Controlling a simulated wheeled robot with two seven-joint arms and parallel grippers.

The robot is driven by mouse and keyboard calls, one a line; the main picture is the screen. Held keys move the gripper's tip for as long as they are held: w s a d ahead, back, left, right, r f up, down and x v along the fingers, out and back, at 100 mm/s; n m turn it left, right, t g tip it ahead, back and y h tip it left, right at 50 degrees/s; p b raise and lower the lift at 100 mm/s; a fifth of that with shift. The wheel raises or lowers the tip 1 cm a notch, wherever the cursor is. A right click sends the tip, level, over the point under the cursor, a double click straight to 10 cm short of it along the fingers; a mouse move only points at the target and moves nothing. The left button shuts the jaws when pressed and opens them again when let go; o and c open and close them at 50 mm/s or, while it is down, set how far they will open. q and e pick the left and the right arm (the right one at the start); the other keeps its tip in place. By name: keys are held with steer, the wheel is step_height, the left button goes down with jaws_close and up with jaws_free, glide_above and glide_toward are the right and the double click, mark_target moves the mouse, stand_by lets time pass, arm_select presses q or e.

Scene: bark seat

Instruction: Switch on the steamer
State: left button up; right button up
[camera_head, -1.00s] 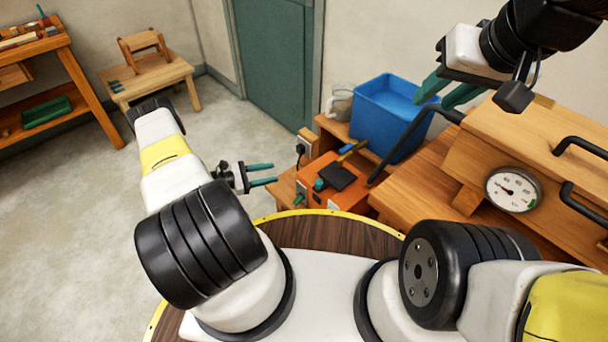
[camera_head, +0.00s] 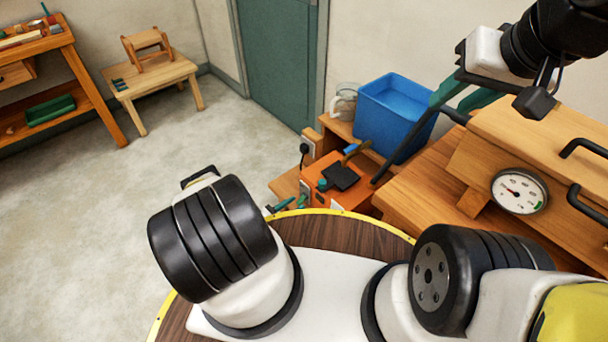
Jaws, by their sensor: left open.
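The steamer appears to be the orange box (camera_head: 350,196) low beside the wooden bench, with a dark flat piece (camera_head: 341,177) on top. A small teal knob (camera_head: 322,184) sits on its left part, and a small grey fitting (camera_head: 305,188) shows at its left end. My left gripper (camera_head: 282,207) is open beside that left end; only its teal fingertips show past my arm, and I cannot tell if they touch anything. My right gripper (camera_head: 462,95) is open and empty above the bench, right of the blue tub.
A blue tub (camera_head: 391,118) and a clear jug (camera_head: 345,100) stand behind the steamer. A wooden chest with black handles (camera_head: 520,140) and a round gauge (camera_head: 519,191) is at right. The floor at left is clear.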

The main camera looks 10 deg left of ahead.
arm_select(q)
steer(key=shift+w+d, duration=0.4)
steer(key=shift+w, duration=0.15)
jaws_close()
